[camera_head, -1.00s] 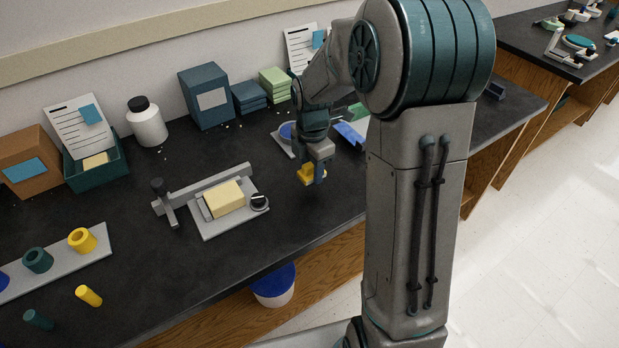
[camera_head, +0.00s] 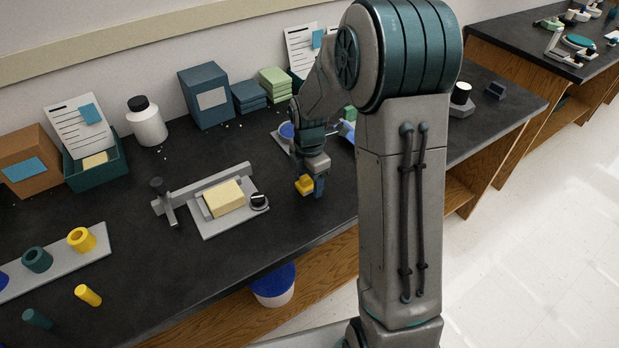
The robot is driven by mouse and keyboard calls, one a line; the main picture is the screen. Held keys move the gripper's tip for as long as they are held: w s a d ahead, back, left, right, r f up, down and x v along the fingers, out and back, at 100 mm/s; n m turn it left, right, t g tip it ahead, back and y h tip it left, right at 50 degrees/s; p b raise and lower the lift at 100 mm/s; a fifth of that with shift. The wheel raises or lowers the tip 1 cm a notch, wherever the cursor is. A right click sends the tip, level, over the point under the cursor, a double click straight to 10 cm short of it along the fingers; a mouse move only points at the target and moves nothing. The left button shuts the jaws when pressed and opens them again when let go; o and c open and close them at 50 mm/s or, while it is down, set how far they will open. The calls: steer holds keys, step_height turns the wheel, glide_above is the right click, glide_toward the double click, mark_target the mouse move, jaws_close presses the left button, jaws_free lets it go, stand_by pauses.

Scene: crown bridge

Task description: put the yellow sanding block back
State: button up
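My gripper (camera_head: 311,189) hangs over the dark bench, to the right of the grey fixture, pointing down. A small deep-yellow block (camera_head: 304,184), which looks like the yellow sanding block, is between its fingers. The gripper looks shut on it, though the far finger is mostly hidden. I cannot tell for sure whether the block clears the bench top.
A grey fixture (camera_head: 238,225) with a pale yellow block (camera_head: 223,197) and a black knob stands left of my gripper. A teal bin (camera_head: 98,178), white bottle (camera_head: 147,122) and blue box (camera_head: 207,97) line the wall. A rack (camera_head: 60,263) holds coloured rings. Bare bench lies in front of the gripper.

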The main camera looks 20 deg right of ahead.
step_height(320, 180, up, 12)
steer(key=shift+f+p, duration=0.25)
steer(key=shift+p, duration=0.2)
steer(key=s+r+m+t, duration=0.1)
steer(key=s+r+m, duration=0.1)
steer(key=s+m, duration=0.8)
steer(key=s+r+m+t, duration=0.1)
steer(key=s+m, duration=0.9)
steer(key=m, duration=0.1)
steer(key=shift+s+r+m+t, duration=0.3)
steer(key=shift+r+m, duration=0.1)
